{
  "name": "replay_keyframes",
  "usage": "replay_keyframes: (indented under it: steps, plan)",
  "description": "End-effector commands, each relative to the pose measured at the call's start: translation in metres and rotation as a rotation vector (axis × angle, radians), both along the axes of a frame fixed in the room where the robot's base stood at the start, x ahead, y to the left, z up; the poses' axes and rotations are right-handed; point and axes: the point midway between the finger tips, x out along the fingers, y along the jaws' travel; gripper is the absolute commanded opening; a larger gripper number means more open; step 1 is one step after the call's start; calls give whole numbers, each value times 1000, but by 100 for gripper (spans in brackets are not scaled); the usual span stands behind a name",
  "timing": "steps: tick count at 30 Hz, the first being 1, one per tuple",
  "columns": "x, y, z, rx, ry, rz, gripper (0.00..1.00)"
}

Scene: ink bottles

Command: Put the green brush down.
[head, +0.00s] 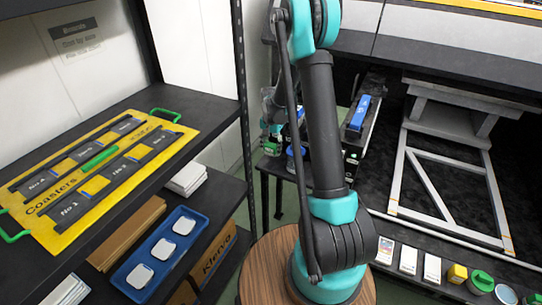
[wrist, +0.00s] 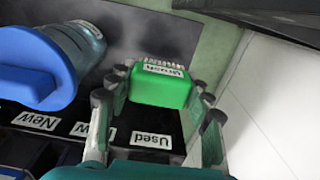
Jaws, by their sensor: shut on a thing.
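The green brush (wrist: 160,88) is between the fingers of my gripper (wrist: 161,80) in the wrist view, with pale bristles at its far end and a white label on it. My gripper is shut on it. In the head view my gripper (head: 272,118) is at the far side of my arm, with the green brush (head: 271,147) below it. Below the brush in the wrist view is a dark surface with labels reading "Used" (wrist: 151,139) and "New" (wrist: 92,131). Whether the brush touches that surface I cannot tell.
A large blue object (wrist: 40,65) stands left of the brush in the wrist view. In the head view a yellow coaster board (head: 62,228) and a blue tray (head: 135,283) are on the left shelves. A round wooden top (head: 262,262) is near my arm's base.

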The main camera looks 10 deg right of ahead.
Motion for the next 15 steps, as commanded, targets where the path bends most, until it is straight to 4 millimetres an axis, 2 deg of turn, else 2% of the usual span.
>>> replay_keyframes:
  steps: [5, 11, 15]
  plan:
    - [0, 0, -11, 0, 0, 0, 19]
    - [0, 0, -37, 0, 0, 0, 19]
    - [0, 0, -41, 0, 0, 0, 19]
